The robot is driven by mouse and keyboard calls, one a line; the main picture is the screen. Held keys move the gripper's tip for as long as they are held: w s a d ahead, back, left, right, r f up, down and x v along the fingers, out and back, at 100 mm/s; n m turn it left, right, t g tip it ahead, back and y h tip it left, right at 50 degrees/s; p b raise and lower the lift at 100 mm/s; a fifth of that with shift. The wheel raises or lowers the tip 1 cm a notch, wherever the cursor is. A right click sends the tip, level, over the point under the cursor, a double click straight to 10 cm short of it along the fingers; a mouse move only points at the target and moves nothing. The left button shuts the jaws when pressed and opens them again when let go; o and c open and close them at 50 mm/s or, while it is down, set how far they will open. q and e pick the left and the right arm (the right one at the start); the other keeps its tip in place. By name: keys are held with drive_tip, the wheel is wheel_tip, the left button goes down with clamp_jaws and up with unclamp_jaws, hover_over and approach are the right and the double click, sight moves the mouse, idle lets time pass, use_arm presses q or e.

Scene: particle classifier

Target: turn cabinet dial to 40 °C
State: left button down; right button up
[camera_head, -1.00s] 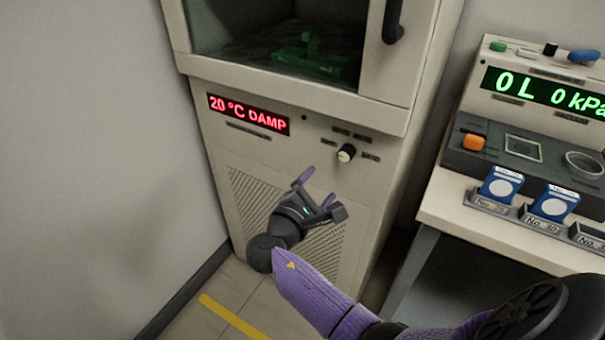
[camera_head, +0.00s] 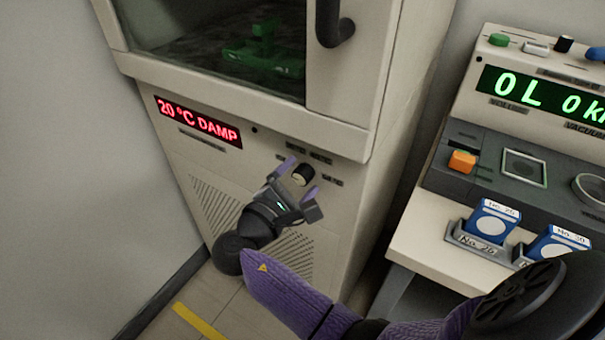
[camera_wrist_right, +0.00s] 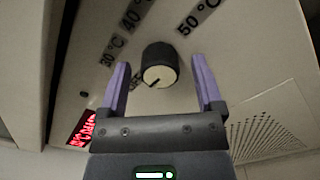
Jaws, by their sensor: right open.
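The cabinet (camera_head: 360,120) has a small round dial (camera_head: 303,175) on its front panel, with a dark rim and a pale face. The dial also shows in the right wrist view (camera_wrist_right: 160,66), with labels around it including 30 °C, 40 °C (camera_wrist_right: 135,14) and 50 °C. A pointer line on its face points to the lower left. The red display (camera_head: 198,123) reads 20 °C DAMP. My right gripper (camera_head: 300,178) is open, its purple fingers (camera_wrist_right: 162,84) apart on either side of the dial, just short of it or around it. My left gripper is not in view.
A cabinet door handle (camera_head: 333,25) hangs above the panel. Behind the window is a green object (camera_head: 262,48). At right, a bench instrument (camera_head: 540,90) has a green display and an orange button (camera_head: 462,161), with blue-and-white boxes (camera_head: 492,220) in front.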

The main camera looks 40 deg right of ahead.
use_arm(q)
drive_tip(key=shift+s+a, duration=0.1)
use_arm(e)
drive_tip(key=shift+c, duration=1.3)
clamp_jaws()
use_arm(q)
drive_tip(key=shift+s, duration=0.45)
